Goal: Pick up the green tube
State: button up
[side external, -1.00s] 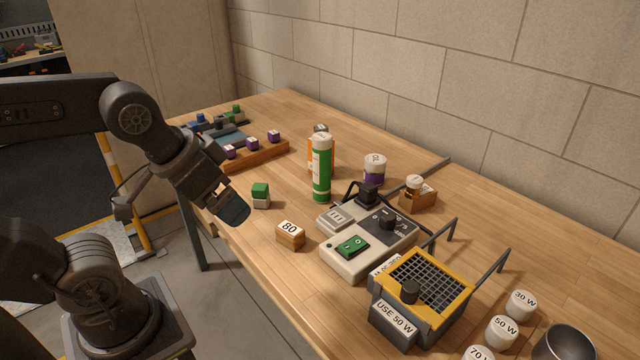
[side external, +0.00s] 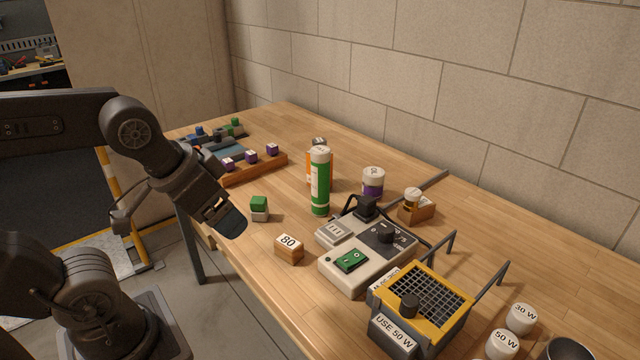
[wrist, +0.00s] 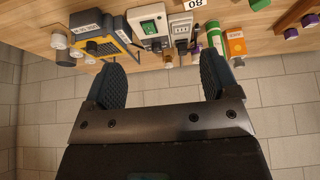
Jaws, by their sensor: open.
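The green tube (side external: 320,184) stands upright on the wooden table, with a white cap and a pale label, just behind the white control box. It also shows in the wrist view (wrist: 215,44) near the top, right of centre. My gripper (side external: 233,222) hangs near the table's front edge, to the left of the tube and well apart from it. In the wrist view my gripper (wrist: 163,82) has its two dark fingers spread wide with nothing between them.
A yellow-framed heater (side external: 425,300) sits front right.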

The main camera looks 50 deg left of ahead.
jog(key=r+n+g+y, duration=0.1)
jog(key=r+n+y, duration=0.1)
jog(key=n+y, duration=0.5)
send_over(320, 150)
jog(key=s+d, duration=0.4)
jog(key=n+h, duration=0.2)
jog(key=x, duration=0.8)
jog(key=shift+s+d+f, duration=0.1)
jog(key=shift+s, duration=0.05)
jog(key=shift+x, duration=2.75)
jog(key=shift+d, duration=0.25)
jog(key=c, duration=1.5)
